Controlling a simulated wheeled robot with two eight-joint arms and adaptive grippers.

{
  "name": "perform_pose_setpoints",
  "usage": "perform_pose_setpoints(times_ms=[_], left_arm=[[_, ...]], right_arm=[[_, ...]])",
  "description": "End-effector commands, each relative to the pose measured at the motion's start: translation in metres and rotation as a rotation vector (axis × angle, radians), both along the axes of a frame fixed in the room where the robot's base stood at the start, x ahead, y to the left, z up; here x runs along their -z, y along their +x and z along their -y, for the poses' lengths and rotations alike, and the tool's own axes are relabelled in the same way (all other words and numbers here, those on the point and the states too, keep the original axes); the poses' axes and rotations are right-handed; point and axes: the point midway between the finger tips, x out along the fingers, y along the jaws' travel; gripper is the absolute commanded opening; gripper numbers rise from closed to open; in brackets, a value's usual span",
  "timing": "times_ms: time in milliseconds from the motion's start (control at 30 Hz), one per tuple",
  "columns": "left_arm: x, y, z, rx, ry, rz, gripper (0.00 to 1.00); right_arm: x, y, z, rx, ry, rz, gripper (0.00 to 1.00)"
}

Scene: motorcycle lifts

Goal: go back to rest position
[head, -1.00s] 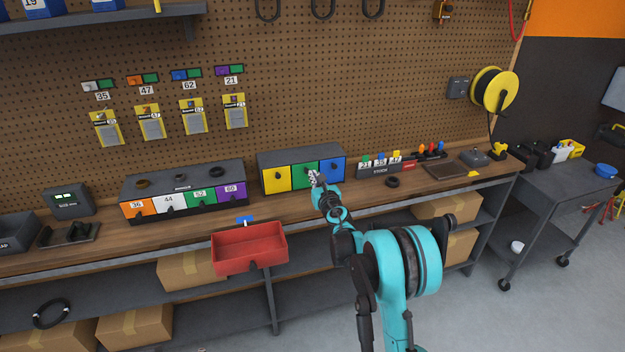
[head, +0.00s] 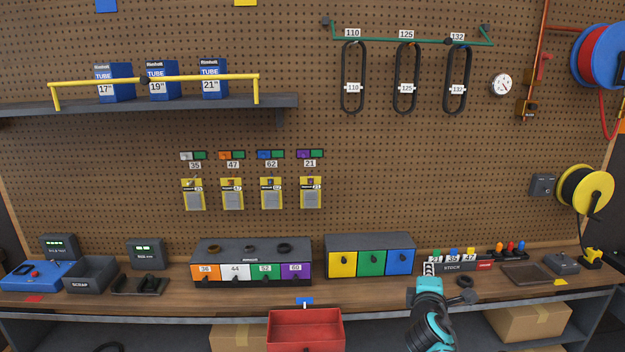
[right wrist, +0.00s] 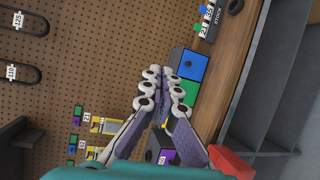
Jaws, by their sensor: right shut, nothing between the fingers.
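My right gripper (head: 429,269) shows in the head view in front of the bench, just right of the blue drawer (head: 400,262). In the right wrist view my right gripper (right wrist: 163,88) is shut, with its fingertips together and nothing between them. Past the fingertips that view shows the blue drawer and the green drawer (right wrist: 184,91), apart from the fingers as far as I can tell. My left gripper is in neither view.
A red open bin (head: 305,330) hangs at the bench's front edge, left of my right arm. A stock rack (head: 455,264) and a black ring (head: 465,281) are on the bench (head: 180,306) close to the gripper. A pegboard (head: 350,150) stands behind.

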Motion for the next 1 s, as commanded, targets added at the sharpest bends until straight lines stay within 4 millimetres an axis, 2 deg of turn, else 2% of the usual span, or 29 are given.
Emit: perform_pose_setpoints(times_ms=[33,167,300,400,500,600,700,1000], left_arm=[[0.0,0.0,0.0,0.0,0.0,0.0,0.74],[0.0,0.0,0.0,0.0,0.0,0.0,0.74],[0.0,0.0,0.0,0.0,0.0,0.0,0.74],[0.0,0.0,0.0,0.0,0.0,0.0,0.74],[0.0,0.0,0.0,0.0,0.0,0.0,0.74],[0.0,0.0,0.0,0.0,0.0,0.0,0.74],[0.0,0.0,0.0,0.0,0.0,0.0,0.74],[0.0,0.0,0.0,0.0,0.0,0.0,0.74]], right_arm=[[0.006,-0.029,-0.001,0.051,0.151,-0.002,0.0],[0.041,-0.1,-0.011,0.207,0.581,-0.033,0.0],[0.091,-0.178,-0.042,0.382,1.006,-0.106,0.0],[0.122,-0.225,-0.07,0.493,1.243,-0.17,0.0],[0.144,-0.258,-0.093,0.58,1.406,-0.229,0.0],[0.155,-0.276,-0.107,0.632,1.496,-0.266,0.0],[0.159,-0.283,-0.113,0.652,1.531,-0.282,0.0],[0.159,-0.283,-0.114,0.653,1.534,-0.282,0.0]])
